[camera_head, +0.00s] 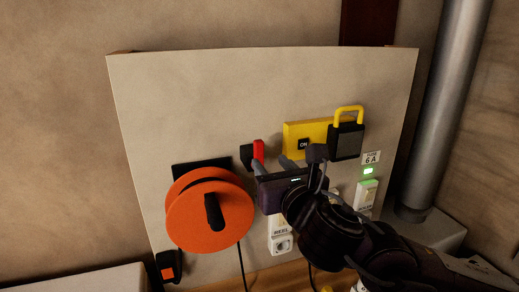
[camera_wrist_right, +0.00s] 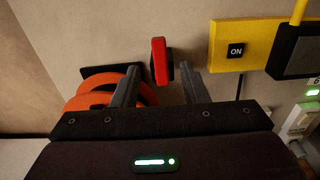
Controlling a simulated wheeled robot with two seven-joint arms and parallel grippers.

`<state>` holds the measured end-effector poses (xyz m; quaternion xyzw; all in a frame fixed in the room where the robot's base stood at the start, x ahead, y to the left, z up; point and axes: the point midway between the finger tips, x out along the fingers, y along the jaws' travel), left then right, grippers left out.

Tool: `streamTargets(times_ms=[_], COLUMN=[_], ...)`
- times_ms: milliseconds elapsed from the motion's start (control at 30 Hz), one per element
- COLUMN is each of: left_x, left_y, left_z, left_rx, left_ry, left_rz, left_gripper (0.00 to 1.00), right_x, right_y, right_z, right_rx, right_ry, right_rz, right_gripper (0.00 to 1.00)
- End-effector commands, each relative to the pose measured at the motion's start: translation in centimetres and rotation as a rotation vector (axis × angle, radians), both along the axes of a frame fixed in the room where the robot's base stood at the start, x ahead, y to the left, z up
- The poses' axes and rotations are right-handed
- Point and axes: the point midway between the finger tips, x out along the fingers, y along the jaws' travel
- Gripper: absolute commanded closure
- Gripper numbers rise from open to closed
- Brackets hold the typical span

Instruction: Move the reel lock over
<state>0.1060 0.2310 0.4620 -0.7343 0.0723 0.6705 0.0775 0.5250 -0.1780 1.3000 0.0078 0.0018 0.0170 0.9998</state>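The reel lock appears to be the red lever (camera_head: 258,150) on a dark mount, on the pale panel just right of the orange reel (camera_head: 190,222). In the right wrist view the red lever (camera_wrist_right: 158,60) stands upright, with its dark base beside it. My right gripper (camera_head: 273,164) is open in front of the panel. In the wrist view its two fingers (camera_wrist_right: 159,70) point at the panel, one on each side of the lever. The lever shows in the gap near the fingertips; I cannot tell whether either finger touches it. My left gripper is not in view.
A yellow plate (camera_head: 302,129) marked ON and a padlock with a yellow shackle (camera_head: 347,138) are right of the lever. A green-lit 6A switch (camera_head: 367,190) is farther right. The orange reel sticks out close to the left finger. The panel above the lever is clear.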

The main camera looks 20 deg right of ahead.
Motion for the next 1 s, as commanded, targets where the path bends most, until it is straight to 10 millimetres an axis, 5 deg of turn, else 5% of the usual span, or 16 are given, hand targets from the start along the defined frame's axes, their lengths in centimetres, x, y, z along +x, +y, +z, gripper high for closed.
streamTargets(times_ms=[533,900,1000], left_x=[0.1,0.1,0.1], left_y=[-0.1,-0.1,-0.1], left_z=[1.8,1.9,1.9], left_rx=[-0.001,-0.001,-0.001], left_ry=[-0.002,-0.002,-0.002], left_rz=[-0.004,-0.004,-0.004], left_gripper=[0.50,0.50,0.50], right_x=[7.0,7.7,7.7], right_y=[0.2,0.2,0.2], right_z=[0.4,0.2,0.2], right_rx=[-0.015,-0.016,-0.016], right_ry=[-0.004,-0.006,-0.005], right_rz=[-0.001,-0.001,-0.001], right_gripper=[0.60,0.60,0.72])
